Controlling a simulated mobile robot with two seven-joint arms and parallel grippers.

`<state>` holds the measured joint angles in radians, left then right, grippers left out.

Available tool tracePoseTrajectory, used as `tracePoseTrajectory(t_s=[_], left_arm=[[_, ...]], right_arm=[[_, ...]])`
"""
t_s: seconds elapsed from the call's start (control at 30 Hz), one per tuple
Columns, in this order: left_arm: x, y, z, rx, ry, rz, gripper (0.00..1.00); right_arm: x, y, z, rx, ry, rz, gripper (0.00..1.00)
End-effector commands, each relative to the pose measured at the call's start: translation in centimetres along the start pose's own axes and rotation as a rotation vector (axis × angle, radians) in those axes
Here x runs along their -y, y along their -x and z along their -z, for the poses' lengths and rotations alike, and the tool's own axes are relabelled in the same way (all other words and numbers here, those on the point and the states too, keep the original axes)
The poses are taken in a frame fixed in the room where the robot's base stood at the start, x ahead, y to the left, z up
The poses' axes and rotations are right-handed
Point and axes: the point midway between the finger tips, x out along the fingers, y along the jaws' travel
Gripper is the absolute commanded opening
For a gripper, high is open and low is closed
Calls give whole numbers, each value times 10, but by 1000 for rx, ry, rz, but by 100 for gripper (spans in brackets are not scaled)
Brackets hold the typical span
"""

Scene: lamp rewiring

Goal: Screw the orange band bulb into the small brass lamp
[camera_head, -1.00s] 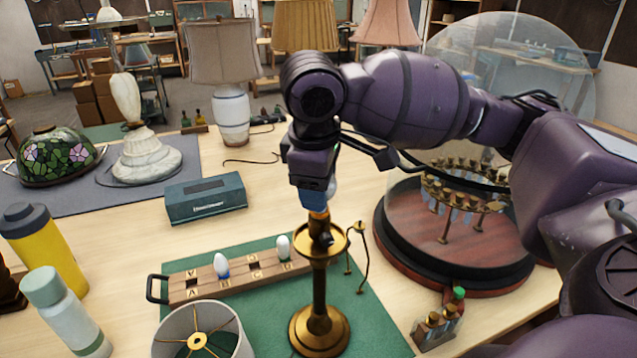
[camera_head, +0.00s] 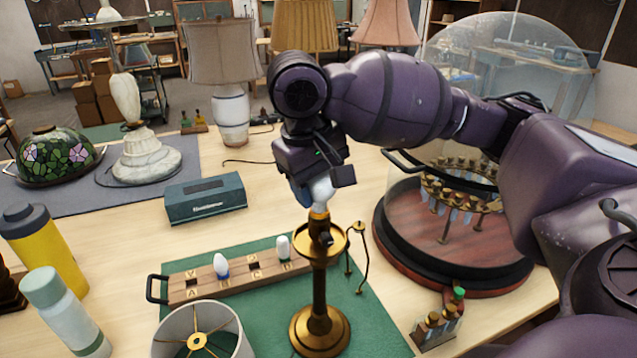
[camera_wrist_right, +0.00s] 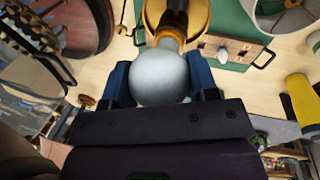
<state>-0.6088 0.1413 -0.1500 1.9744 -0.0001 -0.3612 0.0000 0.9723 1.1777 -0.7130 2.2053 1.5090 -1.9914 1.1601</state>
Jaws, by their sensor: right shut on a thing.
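The small brass lamp (camera_head: 318,290) stands upright on the green mat. The orange band bulb (camera_head: 321,193) is upright at the lamp's top, its orange band at the socket; how deep it sits I cannot tell. My right gripper (camera_head: 317,190) is shut on the bulb from above. In the right wrist view the white bulb (camera_wrist_right: 160,77) sits between the blue fingers of my right gripper (camera_wrist_right: 160,85), with an orange band beyond it and the brass lamp (camera_wrist_right: 178,18) behind. My left gripper is not in view.
A wooden bulb rack (camera_head: 250,276) with a blue-banded and a green-banded bulb lies left of the lamp. A lampshade (camera_head: 230,318) stands in front. A glass dome (camera_head: 400,215) stands right, with small bottles (camera_head: 436,328) before it. A teal case (camera_head: 205,198) lies behind.

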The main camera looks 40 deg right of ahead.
Motion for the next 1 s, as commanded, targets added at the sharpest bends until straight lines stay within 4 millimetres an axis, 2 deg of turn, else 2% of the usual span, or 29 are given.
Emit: tracePoseTrajectory(t_s=[0.17, 0.2, 0.37, 0.67, 1.0], left_arm=[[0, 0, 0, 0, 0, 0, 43], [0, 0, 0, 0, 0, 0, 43], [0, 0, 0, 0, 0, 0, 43], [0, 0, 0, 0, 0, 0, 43], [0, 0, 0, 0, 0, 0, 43]], right_arm=[[0, 0, 0, 0, 1, 0, 33], [0, 0, 0, 0, 1, 0, 58], [0, 0, 0, 0, 2, 0, 83], [0, 0, 0, -3, 16, 0, 84], [0, 0, -1, -66, 320, 0, 84]])
